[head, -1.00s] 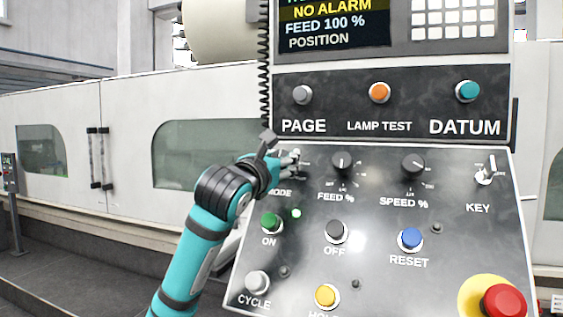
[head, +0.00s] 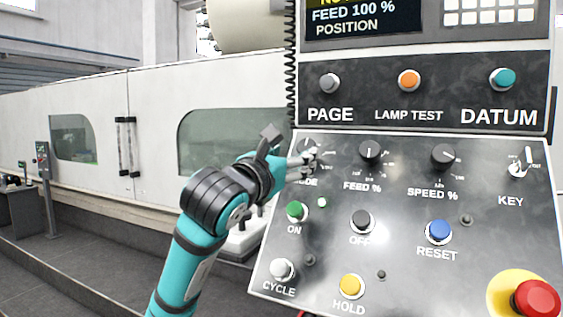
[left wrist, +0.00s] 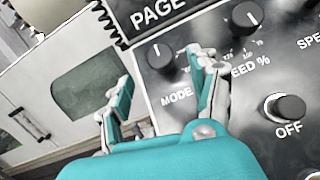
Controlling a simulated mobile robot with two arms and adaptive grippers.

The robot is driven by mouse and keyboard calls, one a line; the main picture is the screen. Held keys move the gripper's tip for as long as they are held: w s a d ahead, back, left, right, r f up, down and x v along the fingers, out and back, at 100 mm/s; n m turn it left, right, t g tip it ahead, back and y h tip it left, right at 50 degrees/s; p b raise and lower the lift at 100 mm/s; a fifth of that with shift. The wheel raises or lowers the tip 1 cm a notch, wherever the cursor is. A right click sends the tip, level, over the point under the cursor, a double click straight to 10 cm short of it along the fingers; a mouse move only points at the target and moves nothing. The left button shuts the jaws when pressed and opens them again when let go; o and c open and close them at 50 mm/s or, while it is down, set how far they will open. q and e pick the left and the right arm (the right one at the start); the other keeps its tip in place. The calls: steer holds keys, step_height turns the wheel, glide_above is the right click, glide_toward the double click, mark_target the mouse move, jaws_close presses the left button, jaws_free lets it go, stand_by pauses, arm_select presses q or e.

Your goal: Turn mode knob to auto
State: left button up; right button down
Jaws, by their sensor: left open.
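The mode knob (left wrist: 159,56) is a round dark knob with a white pointer mark, on the sloped black panel (head: 330,235). In the left wrist view its mark points up and slightly left; I cannot read the position labels around it. In the head view my gripper largely hides it. My left gripper (head: 307,160) is in front of the knob. In the left wrist view the left gripper (left wrist: 163,74) is open, with its fingers spread to either side below the knob; I see no clear contact. My right gripper is not in view.
The feed knob (head: 369,151) is close on the right, and the speed knob (head: 443,155) is beyond it. The green ON button (head: 296,211) is below. A red emergency button (head: 537,299) is at the lower right. The coiled cable (head: 290,70) hangs beside the upper panel.

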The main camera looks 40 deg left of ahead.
arm_select(q)
steer(key=shift+v, duration=2.05)
